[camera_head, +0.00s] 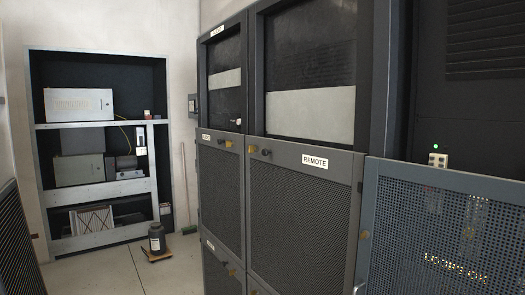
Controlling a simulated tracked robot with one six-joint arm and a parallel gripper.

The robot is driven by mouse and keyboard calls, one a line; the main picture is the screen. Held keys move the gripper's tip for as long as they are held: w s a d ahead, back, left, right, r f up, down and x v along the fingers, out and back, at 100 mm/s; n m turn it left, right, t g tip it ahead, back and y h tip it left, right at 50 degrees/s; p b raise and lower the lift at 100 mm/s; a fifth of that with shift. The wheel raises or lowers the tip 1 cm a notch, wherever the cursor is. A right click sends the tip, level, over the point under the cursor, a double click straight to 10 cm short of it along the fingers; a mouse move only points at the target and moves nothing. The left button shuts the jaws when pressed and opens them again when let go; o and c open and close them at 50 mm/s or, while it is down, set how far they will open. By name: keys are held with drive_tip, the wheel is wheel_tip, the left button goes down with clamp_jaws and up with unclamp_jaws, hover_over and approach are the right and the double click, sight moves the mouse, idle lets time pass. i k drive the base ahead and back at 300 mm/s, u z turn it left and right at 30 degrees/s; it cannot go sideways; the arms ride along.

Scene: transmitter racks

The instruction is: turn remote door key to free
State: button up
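The door labelled REMOTE (302,215) is a dark grey perforated panel in the middle of the view. Its white label (315,161) sits on the top rail. A small dark knob or lock with a yellowish piece (265,152) is at the top left of this door. It is too small to tell whether this is the key or how it is turned. The door looks closed. My gripper is not in view.
A similar perforated door (220,190) stands to the left. A blue-grey perforated panel (445,230) is close at the right. A shelf unit (95,243) stands at the back left, with a dark canister (157,240) on the floor. The floor (105,270) left of the racks is mostly clear.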

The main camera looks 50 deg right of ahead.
sight(252, 149)
drive_tip(key=z, duration=0.95)
drive_tip(key=i, duration=1.05)
drive_tip(key=u, duration=0.95)
drive_tip(key=i, duration=0.75)
drive_tip(key=u, duration=0.3)
